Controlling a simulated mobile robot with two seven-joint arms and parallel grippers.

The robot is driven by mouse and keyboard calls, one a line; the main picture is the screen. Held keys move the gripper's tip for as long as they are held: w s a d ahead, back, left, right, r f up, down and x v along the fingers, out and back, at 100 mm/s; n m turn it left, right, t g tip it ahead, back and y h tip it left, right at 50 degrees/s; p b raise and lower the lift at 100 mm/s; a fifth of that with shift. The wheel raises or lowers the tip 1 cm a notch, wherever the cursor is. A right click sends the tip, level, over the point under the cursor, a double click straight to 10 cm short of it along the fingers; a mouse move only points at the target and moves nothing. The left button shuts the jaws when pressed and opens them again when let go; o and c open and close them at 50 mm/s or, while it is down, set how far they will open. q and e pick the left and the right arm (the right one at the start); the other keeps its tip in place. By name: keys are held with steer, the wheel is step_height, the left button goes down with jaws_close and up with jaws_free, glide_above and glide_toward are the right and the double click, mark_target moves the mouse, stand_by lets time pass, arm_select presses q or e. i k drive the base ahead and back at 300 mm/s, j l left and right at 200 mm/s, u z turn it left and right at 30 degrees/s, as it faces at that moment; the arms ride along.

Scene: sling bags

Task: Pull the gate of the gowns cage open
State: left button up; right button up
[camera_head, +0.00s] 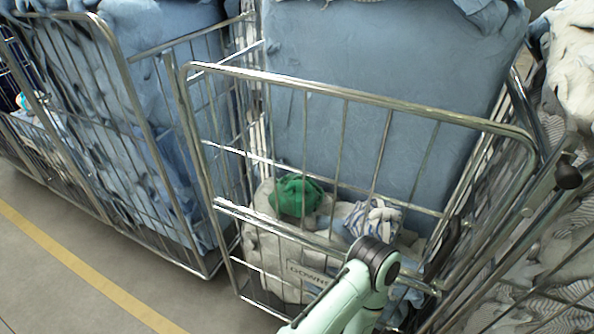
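The cage with the lettered white bag (300,262) stands in the middle; its lettering looks like "GOWNS", but the first letter is unclear. Its front gate (345,94) is a silver tube frame with thin upright bars and crossbars. The gate stands upright across the front of the cage. A pale green arm of mine rises from the bottom edge, with its dark joint in front of the gate's lower right part. Neither of my grippers shows. A dark part (447,243) by the gate's right side may be a latch; I cannot tell.
A large blue bundle (385,110) fills the cage behind the gate, with a green cloth (296,194) and a striped cloth (374,219) below. Another cage (126,75) of blue cloth stands left. A black knob (568,176) is at right. The floor (60,275) at lower left is clear.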

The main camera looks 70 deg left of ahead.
mark_target(186, 109)
steer(key=u, duration=2.4)
